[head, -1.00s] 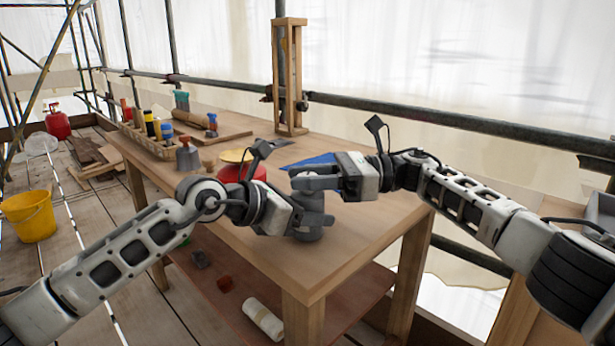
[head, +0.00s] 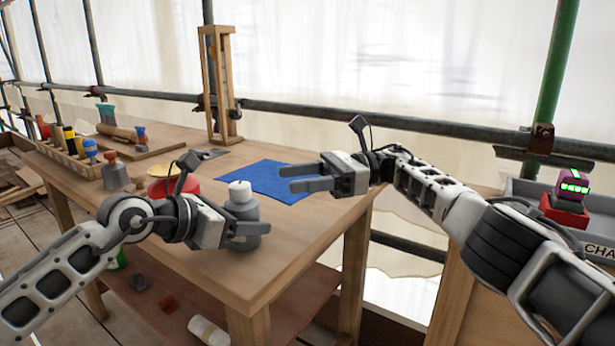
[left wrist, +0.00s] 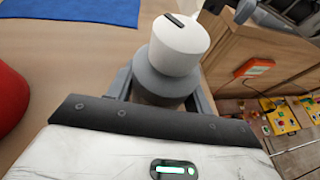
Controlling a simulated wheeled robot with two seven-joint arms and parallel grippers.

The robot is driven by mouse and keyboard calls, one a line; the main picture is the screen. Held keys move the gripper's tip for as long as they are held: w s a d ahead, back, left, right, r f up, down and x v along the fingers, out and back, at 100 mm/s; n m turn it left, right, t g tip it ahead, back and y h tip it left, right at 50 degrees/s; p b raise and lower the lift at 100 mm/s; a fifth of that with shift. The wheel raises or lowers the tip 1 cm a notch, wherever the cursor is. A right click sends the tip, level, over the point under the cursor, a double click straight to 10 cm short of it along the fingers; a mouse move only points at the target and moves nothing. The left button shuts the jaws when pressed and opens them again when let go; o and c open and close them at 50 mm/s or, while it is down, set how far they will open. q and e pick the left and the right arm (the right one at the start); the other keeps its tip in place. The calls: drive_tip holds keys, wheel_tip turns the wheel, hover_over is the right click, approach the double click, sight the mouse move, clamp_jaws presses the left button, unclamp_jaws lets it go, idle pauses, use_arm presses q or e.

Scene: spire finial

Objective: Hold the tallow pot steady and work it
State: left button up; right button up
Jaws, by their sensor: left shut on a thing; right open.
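The tallow pot (head: 243,210) is a small grey pot with a white top, upright near the front right edge of the wooden bench (head: 290,240). My left gripper (head: 255,234) is shut on its grey body from the left, and its fingers hide the lower part. In the left wrist view the pot (left wrist: 165,72) stands between the two fingers, its white top bearing a short dark bar. My right gripper (head: 288,178) is open and empty, above the blue cloth (head: 262,182), behind and right of the pot, apart from it.
A red container (head: 180,190) with a yellow top stands behind my left wrist. A grey block with an orange handle (head: 114,172) and a rack of bottles (head: 70,152) are at left. A wooden frame (head: 217,85) stands at the back. A purple unit with green lights (head: 572,185) sits at right.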

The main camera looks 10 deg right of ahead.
sight(250, 190)
drive_tip(key=shift+d, duration=0.8)
drive_tip(key=shift+w, duration=0.1)
drive_tip(key=shift+w+d+f+m+t, duration=0.1)
drive_tip(key=shift+w+f+m+t, duration=0.2)
drive_tip(key=shift+t, duration=0.25)
drive_tip(key=shift+w+f+m+t, duration=0.25)
drive_tip(key=shift+m+t, duration=0.15)
drive_tip(key=shift+t, duration=0.15)
drive_tip(key=shift+d+f+m+t, duration=0.1)
drive_tip(key=shift+f+m+t, duration=0.1)
drive_tip(key=shift+m+t, duration=0.55)
drive_tip(key=shift+s+m+t+h, duration=0.45)
drive_tip(key=shift+s+t, duration=0.2)
drive_tip(key=shift+t, duration=0.4)
drive_tip(key=s+a+m+t, duration=0.1)
drive_tip(key=s+m+t, duration=0.15)
drive_tip(key=s, duration=0.35)
drive_tip(key=shift+t, duration=0.45)
drive_tip(key=x, duration=1.2)
drive_tip(key=shift+a+r, duration=0.15)
drive_tip(key=shift+r, duration=0.15)
drive_tip(key=shift+c, duration=0.3)
drive_tip(key=shift+n, duration=0.25)
drive_tip(key=c, duration=0.9)
